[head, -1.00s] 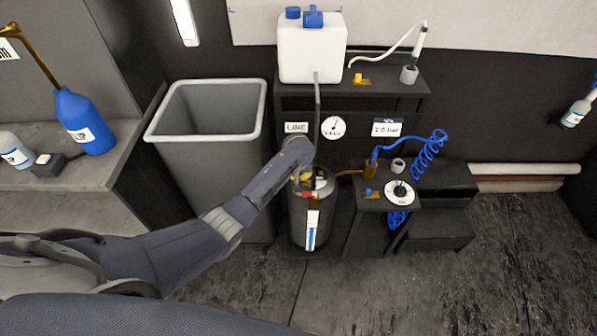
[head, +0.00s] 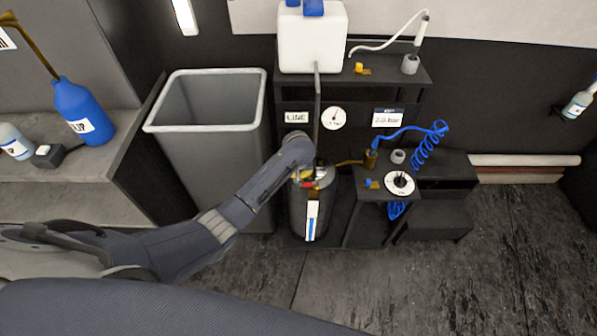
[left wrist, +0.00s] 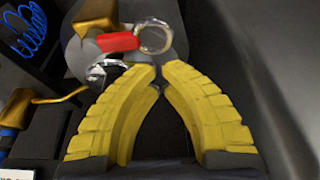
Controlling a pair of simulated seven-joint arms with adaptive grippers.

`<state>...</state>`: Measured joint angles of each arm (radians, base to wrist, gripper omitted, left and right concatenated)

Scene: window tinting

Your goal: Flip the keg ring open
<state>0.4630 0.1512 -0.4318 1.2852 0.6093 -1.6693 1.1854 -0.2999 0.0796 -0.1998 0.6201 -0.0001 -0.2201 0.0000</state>
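The dark keg (head: 298,212) stands on the floor beside the bench, with a blue-and-white strip label on its front. Its top shows a small red part (head: 306,184), partly hidden by my left arm. In the left wrist view, a silver ring (left wrist: 155,37) joins a red tab (left wrist: 118,42) on the grey keg top; a second shiny metal piece (left wrist: 106,68) lies left of it. My left gripper (left wrist: 163,75) has yellow fingers with tips almost together, just below the ring. Whether they touch the ring I cannot tell. My right gripper is not in view.
A grey bin (head: 210,130) stands left of the keg. A white tank (head: 312,40) sits above. Floor in front is clear.

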